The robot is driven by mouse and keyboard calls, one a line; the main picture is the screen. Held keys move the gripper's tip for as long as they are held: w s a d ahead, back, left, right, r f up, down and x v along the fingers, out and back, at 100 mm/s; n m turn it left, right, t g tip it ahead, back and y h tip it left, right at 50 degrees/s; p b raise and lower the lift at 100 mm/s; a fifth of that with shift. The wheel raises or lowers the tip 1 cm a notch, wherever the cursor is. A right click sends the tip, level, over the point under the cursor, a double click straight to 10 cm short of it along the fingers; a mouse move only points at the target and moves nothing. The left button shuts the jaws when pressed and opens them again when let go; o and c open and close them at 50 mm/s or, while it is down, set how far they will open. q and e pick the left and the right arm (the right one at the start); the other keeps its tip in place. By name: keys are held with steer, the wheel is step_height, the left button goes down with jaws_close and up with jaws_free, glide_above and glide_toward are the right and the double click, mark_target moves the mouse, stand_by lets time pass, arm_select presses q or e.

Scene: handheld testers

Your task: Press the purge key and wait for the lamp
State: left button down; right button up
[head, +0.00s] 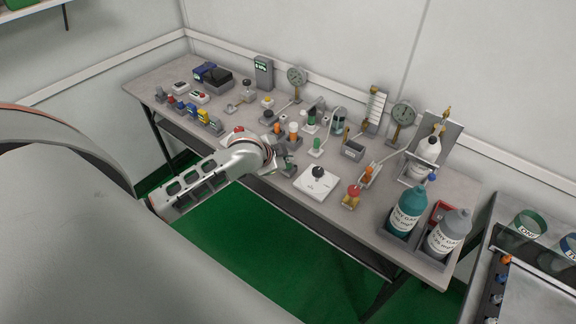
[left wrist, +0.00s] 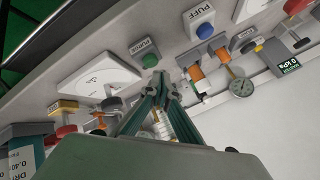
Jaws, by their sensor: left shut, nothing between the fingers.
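The purge key (left wrist: 149,60) is a green round button on a grey block labelled PURGE, in the left wrist view. My left gripper (left wrist: 160,78) is shut and empty, its fingertips right beside the green button. I cannot tell whether they touch it. A blue button (left wrist: 205,31) marked PUFF sits to the right in the wrist view. I cannot make out a lamp for certain. My right gripper is not in view.
A white plate with a black knob (head: 318,172) lies right of the gripper. Two bottles, teal (head: 406,208) and grey (head: 447,233), stand at the bench's right end. Gauges (head: 403,115), tubes and small testers crowd the back. A readout (left wrist: 289,65) shows 0 kPa.

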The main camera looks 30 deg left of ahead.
arm_select(q)
steer(key=shift+f, duration=0.15)
stand_by(1.3)
steer(key=shift+f+p, duration=0.3)
steer(key=shift+p, duration=0.05)
steer(key=shift+f, duration=0.5)
stand_by(0.8)
steer(key=shift+r, duration=0.95)
steer(key=shift+r, duration=2.5)
